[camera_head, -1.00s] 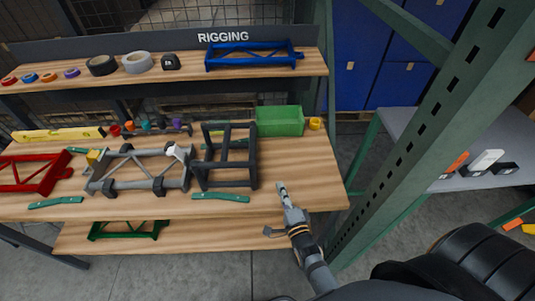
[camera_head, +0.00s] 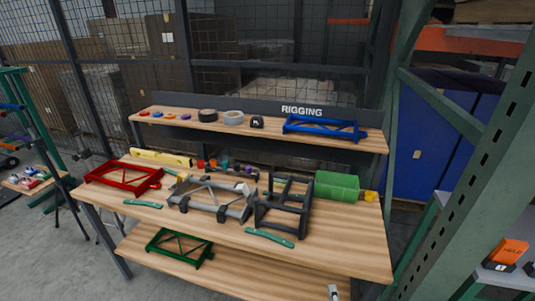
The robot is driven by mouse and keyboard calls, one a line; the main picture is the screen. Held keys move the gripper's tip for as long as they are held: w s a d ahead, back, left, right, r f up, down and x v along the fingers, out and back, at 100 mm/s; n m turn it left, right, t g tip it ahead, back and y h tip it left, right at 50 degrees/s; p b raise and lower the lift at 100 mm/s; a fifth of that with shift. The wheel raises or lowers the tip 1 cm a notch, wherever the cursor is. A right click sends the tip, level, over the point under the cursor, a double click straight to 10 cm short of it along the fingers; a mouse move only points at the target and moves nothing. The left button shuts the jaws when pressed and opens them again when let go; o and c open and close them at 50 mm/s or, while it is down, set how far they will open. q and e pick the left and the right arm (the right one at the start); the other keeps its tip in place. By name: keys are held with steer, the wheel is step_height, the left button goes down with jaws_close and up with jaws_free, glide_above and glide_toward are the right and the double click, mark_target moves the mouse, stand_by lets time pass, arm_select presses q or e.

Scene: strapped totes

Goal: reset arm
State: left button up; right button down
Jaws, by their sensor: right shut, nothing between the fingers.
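The tip of my right gripper (camera_head: 334,292) shows at the bottom edge of the head view, in front of the rigging bench (camera_head: 345,240). It is shut and holds nothing. It is apart from everything on the bench. The rest of my right arm is out of view below. My left gripper is not in view.
A blue frame (camera_head: 325,128) lies on the upper shelf. A green rack post (camera_head: 480,170) stands at right. The bench's front right is bare.

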steer(key=s+d+f+n+g, duration=0.1)
steer(key=s+f+n+g, duration=0.4)
steer(key=f, duration=0.8)
steer(key=s+d+f+n+g, duration=0.1)
steer(key=s+f+n+g, duration=0.25)
steer(key=s+f, duration=0.65)
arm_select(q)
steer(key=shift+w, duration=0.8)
arm_select(e)
steer(key=s+d+f+n+g, duration=0.3)
steer(key=s+f+n+g, duration=0.1)
steer(key=s+f, duration=0.3)
steer(key=s+d+f+n+g, duration=0.3)
steer(key=s+f+n, duration=0.2)
steer(key=s+f, duration=0.3)
steer(key=s, duration=0.4)
steer(key=shift+d+g, duration=0.2)
steer(key=shift+g, duration=0.15)
